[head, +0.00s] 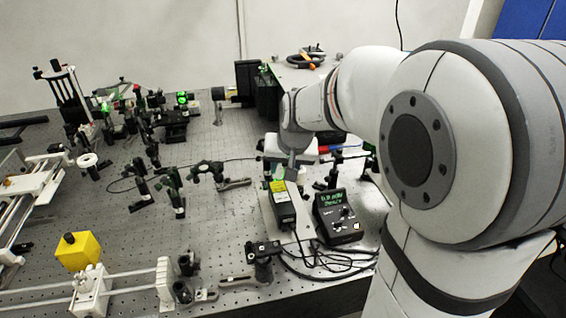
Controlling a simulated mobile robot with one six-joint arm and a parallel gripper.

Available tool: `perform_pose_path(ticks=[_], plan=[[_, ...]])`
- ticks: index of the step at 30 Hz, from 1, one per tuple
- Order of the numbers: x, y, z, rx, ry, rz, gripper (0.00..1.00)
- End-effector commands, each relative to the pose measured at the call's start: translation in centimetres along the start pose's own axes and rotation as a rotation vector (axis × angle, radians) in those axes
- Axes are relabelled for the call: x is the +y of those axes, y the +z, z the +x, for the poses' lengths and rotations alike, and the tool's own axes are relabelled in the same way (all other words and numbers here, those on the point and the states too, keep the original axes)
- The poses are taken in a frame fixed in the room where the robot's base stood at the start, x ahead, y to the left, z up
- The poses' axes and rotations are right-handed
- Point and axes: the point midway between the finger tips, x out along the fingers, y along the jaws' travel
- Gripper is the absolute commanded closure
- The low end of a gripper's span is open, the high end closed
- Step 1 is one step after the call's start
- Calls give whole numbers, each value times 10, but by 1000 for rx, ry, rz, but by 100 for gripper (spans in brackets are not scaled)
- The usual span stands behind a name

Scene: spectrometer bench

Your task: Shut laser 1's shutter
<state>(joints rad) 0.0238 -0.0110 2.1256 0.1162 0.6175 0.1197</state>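A small dark box with a yellow label (283,205) lies on the perforated bench, right of the middle of the head view. It looks like a laser, but I cannot read whether it is laser 1. No shutter can be made out on it. My gripper (291,172) hangs just behind the far end of this box, pointing down. The fingers are small and partly merged with the dark parts there, so their opening and any contact are unclear. Green light spots show on an optic (182,98) at the back left.
A controller with a lit green display (338,214) stands right of the box, with loose black cables (325,262) in front. Several posts and mounts (170,188) fill the left middle. A yellow cube (78,250) sits front left. Bare bench (215,235) lies left of the box.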

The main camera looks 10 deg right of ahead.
Motion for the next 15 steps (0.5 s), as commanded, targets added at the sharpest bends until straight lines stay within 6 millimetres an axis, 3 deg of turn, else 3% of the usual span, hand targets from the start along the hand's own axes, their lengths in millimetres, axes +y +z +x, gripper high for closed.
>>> perform_pose_path(ticks=[5, 15], plan=[[0, 0, 0, 0, 0, 1, 67], [1, 0, 0, 0, 0, 1, 94]])
